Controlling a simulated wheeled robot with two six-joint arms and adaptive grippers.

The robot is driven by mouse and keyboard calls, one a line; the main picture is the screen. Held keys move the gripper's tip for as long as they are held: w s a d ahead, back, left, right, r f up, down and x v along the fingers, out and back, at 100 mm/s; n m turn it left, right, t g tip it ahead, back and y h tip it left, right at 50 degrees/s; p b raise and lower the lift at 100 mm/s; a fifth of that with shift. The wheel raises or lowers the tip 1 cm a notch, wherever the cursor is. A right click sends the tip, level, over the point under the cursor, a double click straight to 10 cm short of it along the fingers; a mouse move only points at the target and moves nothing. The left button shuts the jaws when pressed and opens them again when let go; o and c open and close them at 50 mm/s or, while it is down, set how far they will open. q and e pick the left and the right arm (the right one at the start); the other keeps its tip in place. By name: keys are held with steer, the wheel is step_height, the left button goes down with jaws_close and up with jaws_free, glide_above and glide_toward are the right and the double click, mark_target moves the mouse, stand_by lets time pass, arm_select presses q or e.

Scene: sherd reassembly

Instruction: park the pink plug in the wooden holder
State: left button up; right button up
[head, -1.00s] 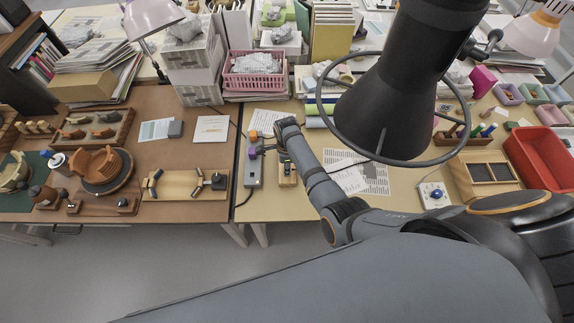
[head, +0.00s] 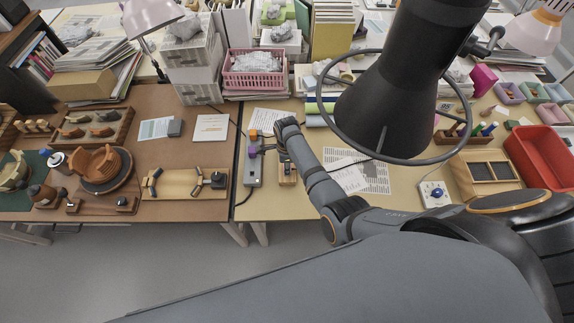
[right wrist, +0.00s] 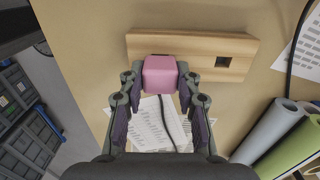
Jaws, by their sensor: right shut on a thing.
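The pink plug (right wrist: 160,75) is between the fingertips of my right gripper (right wrist: 158,82) in the right wrist view, and the gripper is shut on it. The plug overlaps the lower edge of the wooden holder (right wrist: 190,42). Whether it is seated or just above the wood I cannot tell. One square dark hole of the holder shows empty at its right end; the wood under the plug is hidden. In the head view the holder (head: 287,181) sits small below my right wrist, and the plug cannot be made out. My left gripper is not in view.
A grey strip (head: 253,175) with an orange plug (head: 252,134) and a purple plug (head: 252,153) lies just left of the holder. Printed sheets (right wrist: 160,125) and rolled tubes (right wrist: 270,130) lie nearby. A dark cable (right wrist: 169,120) runs below the plug.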

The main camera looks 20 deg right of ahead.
steer(key=shift+f+b, duration=0.4)
steer(key=shift+f, duration=0.25)
steer(key=o, duration=1.2)
steer(key=shift+o, duration=0.5)
steer(key=o, duration=0.3)
steer(key=shift+r, duration=0.1)
step_height(320, 180, up, 8)
steer(key=p, duration=0.8)
steer(key=shift+p, duration=0.35)
